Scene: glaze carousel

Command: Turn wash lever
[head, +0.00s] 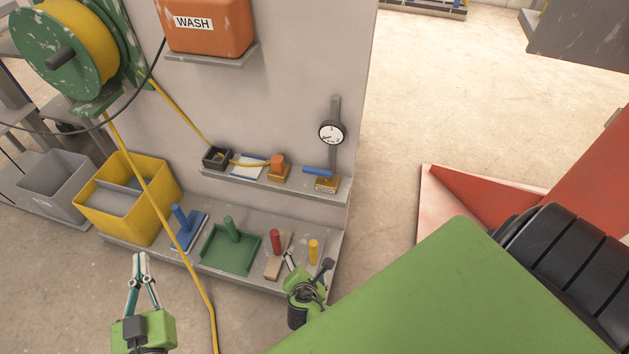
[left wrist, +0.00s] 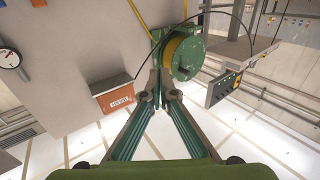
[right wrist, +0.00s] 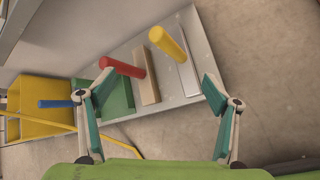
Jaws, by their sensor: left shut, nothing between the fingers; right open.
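A blue lever handle (head: 318,171) lies flat across a small brass block (head: 326,185) at the right end of the upper shelf, below a round gauge (head: 331,132). The block's label is too small to read. The orange tank marked WASH (head: 207,24) hangs higher on the panel; it also shows in the left wrist view (left wrist: 115,99). My right gripper (head: 308,262) is open and empty, below the lever, by the lower shelf's right end. My left gripper (head: 139,258) is shut and empty, well left of the lever, in front of the yellow bin.
The lower shelf (head: 333,250) carries blue, green, red and yellow upright handles. A yellow hose (head: 181,245) hangs from the reel (head: 93,50) past my left gripper. A yellow bin (head: 160,190) stands left.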

